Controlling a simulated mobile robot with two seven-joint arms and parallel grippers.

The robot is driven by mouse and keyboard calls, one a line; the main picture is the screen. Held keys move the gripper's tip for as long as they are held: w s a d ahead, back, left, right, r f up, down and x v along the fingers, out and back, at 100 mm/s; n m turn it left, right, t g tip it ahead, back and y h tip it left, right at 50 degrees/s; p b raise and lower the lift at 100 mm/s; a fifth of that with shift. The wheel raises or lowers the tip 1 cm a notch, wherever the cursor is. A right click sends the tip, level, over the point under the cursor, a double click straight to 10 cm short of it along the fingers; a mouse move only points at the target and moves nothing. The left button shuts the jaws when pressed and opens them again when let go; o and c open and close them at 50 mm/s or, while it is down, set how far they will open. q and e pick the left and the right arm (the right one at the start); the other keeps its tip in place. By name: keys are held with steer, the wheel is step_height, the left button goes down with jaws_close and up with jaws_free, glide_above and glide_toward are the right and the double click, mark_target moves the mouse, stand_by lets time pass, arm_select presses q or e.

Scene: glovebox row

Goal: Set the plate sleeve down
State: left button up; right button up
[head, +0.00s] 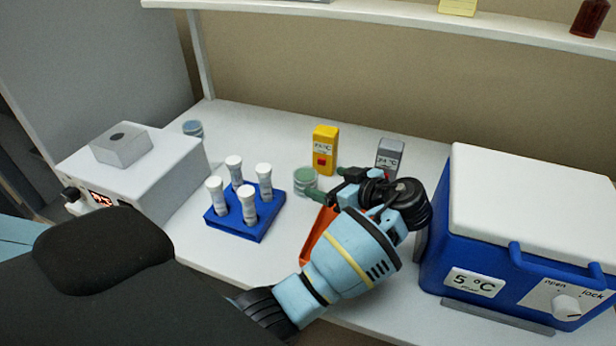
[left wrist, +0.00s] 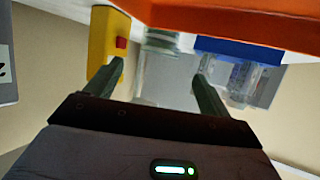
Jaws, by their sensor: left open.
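A short, round, clear-sided stack with a green top (head: 306,181), which looks like the plate sleeve, stands upright on the white bench, right of the blue tube rack. In the left wrist view the round stack (left wrist: 160,52) appears upside down, beyond and between the fingers. My left gripper (head: 326,183) is open beside it on the right, its two dark green fingers pointing toward the stack. The left wrist view shows the open fingers (left wrist: 160,80) apart with nothing gripped. My right gripper is not in view.
An orange item (head: 319,236) lies under my left gripper, partly hidden. The blue rack (head: 240,226) holds several white-capped tubes. A yellow box (head: 325,150) and grey box (head: 390,155) stand behind. A blue cooler (head: 520,240) is right, a white device (head: 140,175) left. Front-left bench is clear.

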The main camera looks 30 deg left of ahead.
mark_target(307, 175)
arm_select(q)
steer(key=shift+a, duration=0.15)
steer(key=shift+x, duration=0.85)
steer(key=shift+w+a+f, duration=0.1)
steer(key=shift+a+f, duration=0.1)
steer(key=shift+a, duration=0.25)
steer(key=p+x, duration=0.1)
steer(key=x, duration=0.3)
steer(key=shift+w+a+r, duration=0.1)
steer(key=shift+w, duration=0.1)
steer(key=shift+a, duration=0.3)
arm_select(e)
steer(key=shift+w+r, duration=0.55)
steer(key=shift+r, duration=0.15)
arm_select(q)
steer(key=c, duration=1.1)
steer(key=shift+c, duration=0.2)
